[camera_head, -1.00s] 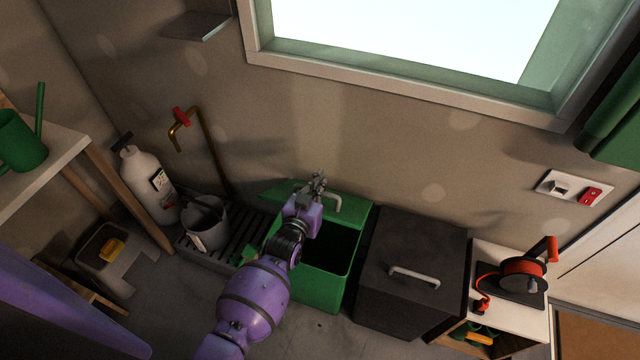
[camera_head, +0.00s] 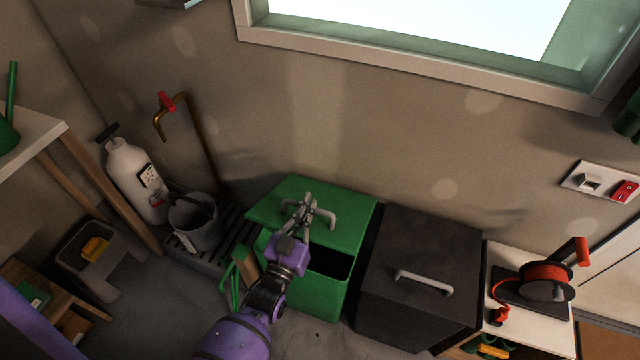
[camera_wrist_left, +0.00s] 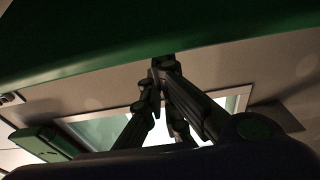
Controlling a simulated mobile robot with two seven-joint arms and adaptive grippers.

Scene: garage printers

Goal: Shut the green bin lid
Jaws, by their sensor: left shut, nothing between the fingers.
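The green bin (camera_head: 318,291) stands on the floor against the wall, its front part open and dark inside. Its green lid (camera_head: 343,207) is hinged at the wall side and tilted partly down over the opening, with a pale handle (camera_head: 327,218) on it. My left gripper (camera_head: 304,203) is shut and empty, over the lid beside the handle in the head view; I cannot tell if it touches. In the left wrist view the shut fingers (camera_wrist_left: 160,62) reach to the edge of a green panel (camera_wrist_left: 100,40), apparently the lid. My right gripper is not in view.
A black bin (camera_head: 420,270) with a closed lid stands close on the right. A grey bucket (camera_head: 194,226) on a slatted rack and a white cylinder (camera_head: 136,178) stand to the left. A red cable reel (camera_head: 545,280) sits on a white-topped cabinet at right.

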